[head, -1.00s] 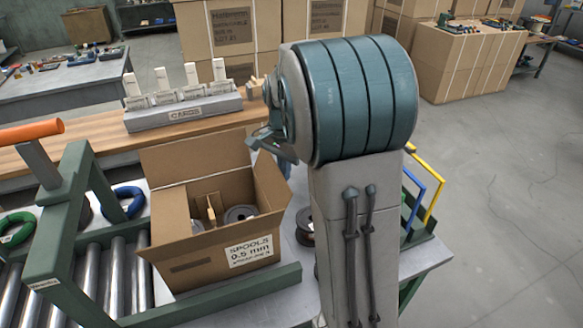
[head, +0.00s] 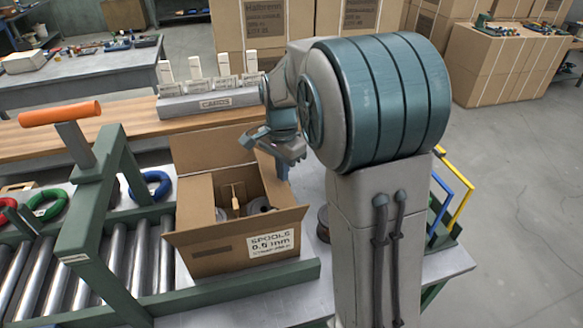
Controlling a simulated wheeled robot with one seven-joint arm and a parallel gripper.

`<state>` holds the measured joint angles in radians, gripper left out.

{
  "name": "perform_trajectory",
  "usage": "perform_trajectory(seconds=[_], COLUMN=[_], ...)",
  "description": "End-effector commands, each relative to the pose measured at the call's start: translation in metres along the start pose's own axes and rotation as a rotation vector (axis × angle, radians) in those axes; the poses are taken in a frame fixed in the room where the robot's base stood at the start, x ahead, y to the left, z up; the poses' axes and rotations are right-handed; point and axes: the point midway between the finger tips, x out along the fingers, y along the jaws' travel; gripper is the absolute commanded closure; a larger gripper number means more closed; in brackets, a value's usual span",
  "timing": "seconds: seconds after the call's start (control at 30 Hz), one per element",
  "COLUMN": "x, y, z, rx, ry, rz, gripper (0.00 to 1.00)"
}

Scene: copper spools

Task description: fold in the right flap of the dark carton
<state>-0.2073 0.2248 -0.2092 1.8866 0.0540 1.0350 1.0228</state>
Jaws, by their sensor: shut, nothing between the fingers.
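The brown carton (head: 212,262) stands open, with a white SPOOLS label on its front. Spools and an upright tan divider (head: 236,204) show inside. My gripper (head: 283,172) is shut and empty by the back right of the carton, close to the right flap. I cannot tell whether it touches the flap. My arm hides part of the area right of the carton.
A green-framed roller conveyor (head: 95,260) with an orange-topped post (head: 60,112) is at left. Blue (head: 150,186) and green (head: 48,204) wire coils lie behind it. A grey card rack (head: 208,103) stands behind the carton. A dark spool (head: 323,222) sits right of the carton.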

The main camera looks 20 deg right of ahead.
Motion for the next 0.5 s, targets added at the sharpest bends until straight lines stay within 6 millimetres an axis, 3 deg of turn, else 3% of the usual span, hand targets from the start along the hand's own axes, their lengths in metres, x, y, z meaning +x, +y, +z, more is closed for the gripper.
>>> perform_trajectory(seconds=[0.5], x=[0.001], y=[-0.018], z=[0.032], rx=[-0.001], ry=[0.000], rz=[0.001], gripper=[1.00])
